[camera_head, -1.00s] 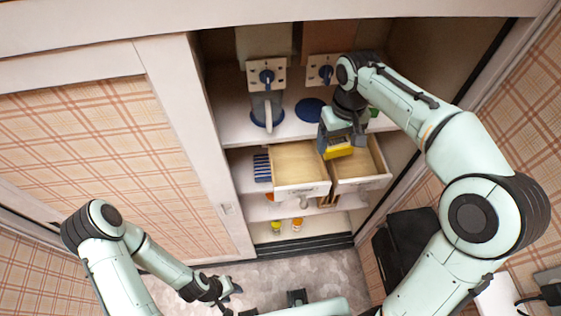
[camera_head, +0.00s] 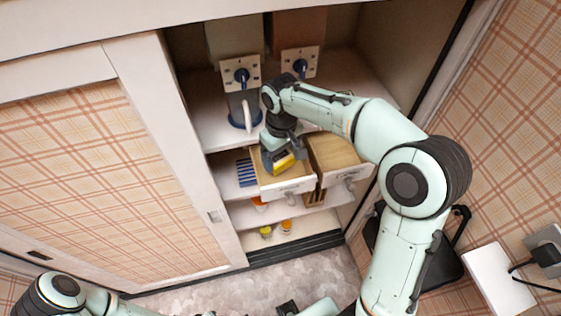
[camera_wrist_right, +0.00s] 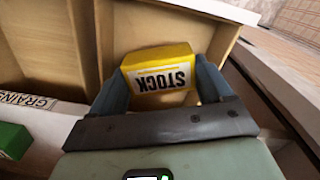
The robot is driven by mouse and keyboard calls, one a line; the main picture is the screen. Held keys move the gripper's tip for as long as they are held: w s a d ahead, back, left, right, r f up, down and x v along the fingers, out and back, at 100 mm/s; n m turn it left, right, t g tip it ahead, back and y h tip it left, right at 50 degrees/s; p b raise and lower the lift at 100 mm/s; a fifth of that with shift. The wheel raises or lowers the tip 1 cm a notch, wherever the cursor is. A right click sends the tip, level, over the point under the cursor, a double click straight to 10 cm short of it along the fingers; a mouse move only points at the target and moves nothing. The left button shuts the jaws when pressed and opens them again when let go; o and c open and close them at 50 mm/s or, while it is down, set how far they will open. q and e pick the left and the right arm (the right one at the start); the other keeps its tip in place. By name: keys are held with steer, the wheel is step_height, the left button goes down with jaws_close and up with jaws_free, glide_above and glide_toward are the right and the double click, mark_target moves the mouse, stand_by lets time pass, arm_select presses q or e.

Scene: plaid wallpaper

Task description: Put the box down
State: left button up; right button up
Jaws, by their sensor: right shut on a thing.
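The box is yellow with a white label reading "STOCK" (camera_wrist_right: 160,72). It also shows in the head view (camera_head: 284,164). My right gripper (camera_head: 277,158) is shut on it, with a finger on each side of the box in the right wrist view (camera_wrist_right: 160,88). The gripper and box are over the left open wooden drawer (camera_head: 298,183); I cannot tell whether the box touches the drawer bottom. My left arm (camera_head: 62,296) shows only at the bottom left, and its gripper is out of view.
A second open drawer (camera_head: 335,150) is at the right. Dispensers with blue knobs (camera_head: 241,76) stand on the shelf above, with a handled jug (camera_head: 244,110) below one. In the wrist view a green thing (camera_wrist_right: 14,141) lies near a "GRAINS" label (camera_wrist_right: 28,100). Jars (camera_head: 286,227) stand lower.

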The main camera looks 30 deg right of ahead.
mark_target(282, 157)
arm_select(q)
steer(key=shift+s+f, duration=0.2)
steer(key=shift+f, duration=0.05)
arm_select(e)
steer(key=shift+f, duration=1.55)
steer(key=shift+f, duration=0.2)
steer(key=o, duration=1)
steer(key=shift+r, duration=0.35)
step_height(282, 157, up, 12)
steer(key=shift+f+p, duration=0.1)
steer(key=shift+p, duration=0.75)
arm_select(q)
steer(key=shift+w+r, duration=0.95)
steer(key=shift+r, duration=0.3)
steer(key=shift+a, duration=0.1)
arm_select(e)
steer(key=shift+a+f, duration=0.1)
